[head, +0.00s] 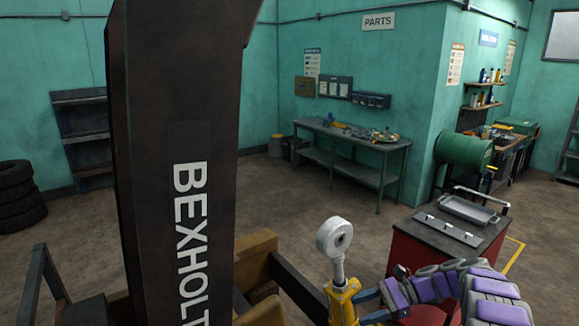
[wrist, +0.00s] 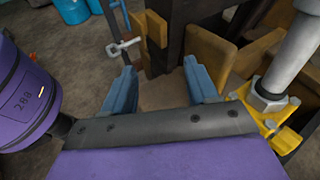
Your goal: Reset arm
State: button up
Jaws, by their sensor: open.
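My gripper (wrist: 160,88) shows in the wrist view as two blue fingers spread wide, with nothing between them. Floor and forklift parts show beyond the gap. In the head view my purple arm enters at the lower right, and the blue gripper (head: 371,298) points left beside a yellow cylinder (head: 343,299). A grey rod (head: 337,268) with a round eye end stands up from that cylinder. In the wrist view the grey rod (wrist: 296,45) and yellow cylinder base (wrist: 287,138) lie right of the fingers. I cannot tell whether gripper and cylinder touch.
A dark forklift mast (head: 170,160) marked BEXHOLT rises close in front on the left. Tan forklift parts (head: 258,250) sit low beside it. A red tool cart (head: 448,232) stands at right. A workbench (head: 352,147) lines the back wall; open floor lies before it.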

jog(key=s+a+n+g+h+b, duration=0.1)
jog(key=s+a+n+h+b, duration=0.35)
jog(key=s, duration=0.65)
jog(key=s+a+n+g+h+b, duration=0.1)
jog(key=s+a+n+h+b, duration=0.3)
jog(key=s, duration=0.7)
jog(key=s+d+f+n+h+b, duration=0.1)
jog(key=s+f+n+h+b, duration=0.1)
jog(key=s, duration=0.8)
jog(key=s+d+f+n+t+h+b, duration=0.1)
jog(key=s+f+n+h+b, duration=0.2)
jog(key=s, duration=0.7)
jog(key=f+n+b, duration=0.2)
jog(key=b, duration=0.1)
jog(key=shift+s+t+h, duration=0.15)
jog(key=shift+t+h, duration=0.15)
jog(key=shift+h, duration=0.05)
